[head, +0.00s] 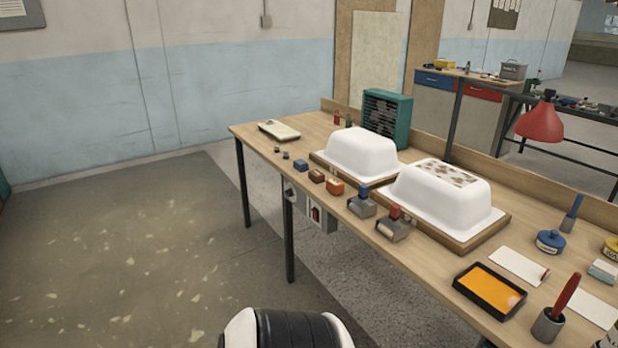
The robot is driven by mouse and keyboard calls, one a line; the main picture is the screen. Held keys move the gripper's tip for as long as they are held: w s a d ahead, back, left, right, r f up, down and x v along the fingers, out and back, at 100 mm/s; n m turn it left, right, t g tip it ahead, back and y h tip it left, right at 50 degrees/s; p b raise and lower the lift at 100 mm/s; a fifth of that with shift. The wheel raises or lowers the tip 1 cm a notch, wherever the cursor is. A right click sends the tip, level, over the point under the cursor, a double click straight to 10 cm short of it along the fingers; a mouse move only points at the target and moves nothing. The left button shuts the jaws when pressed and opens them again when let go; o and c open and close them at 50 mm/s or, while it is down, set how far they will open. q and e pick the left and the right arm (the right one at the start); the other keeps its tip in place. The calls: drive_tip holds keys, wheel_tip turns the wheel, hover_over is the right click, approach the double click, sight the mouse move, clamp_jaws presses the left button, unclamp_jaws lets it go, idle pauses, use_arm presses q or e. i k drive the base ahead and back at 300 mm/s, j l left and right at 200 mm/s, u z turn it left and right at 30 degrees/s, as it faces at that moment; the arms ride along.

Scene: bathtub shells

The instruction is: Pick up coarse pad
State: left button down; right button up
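Three small block-shaped pads lie in a row near the front edge of the wooden workbench (262,131). One is a blue block (301,165), one a brown block (317,176) and one an orange block (335,187). No label can be read, so I cannot tell which is the coarse pad. Two grey block-like tools, one with a blue top (362,203) and one with a red top (393,226), stand to the right of them. Neither of my grippers is in view; only a black and white part of my own body shows at the bottom.
Two upturned white tub shells, a plain one (362,153) and one with a brown-spotted patch (437,198), sit on wooden boards behind the blocks. An orange-filled tray (490,290), red-handled tool (566,296) and red lamp (541,122) are at right. The floor at left is clear.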

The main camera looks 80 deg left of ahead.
sight(315, 176)
drive_tip(key=u, duration=2.55)
drive_tip(key=i+j+z, duration=0.1)
drive_tip(key=z, duration=0.85)
drive_tip(key=i+j+z, duration=0.2)
drive_tip(key=j+z, duration=0.2)
drive_tip(key=j, duration=0.2)
drive_tip(key=i+j+z, duration=0.1)
drive_tip(key=j+z, duration=0.25)
drive_tip(key=j, duration=0.25)
drive_tip(key=j+z, duration=0.4)
drive_tip(key=j, duration=0.2)
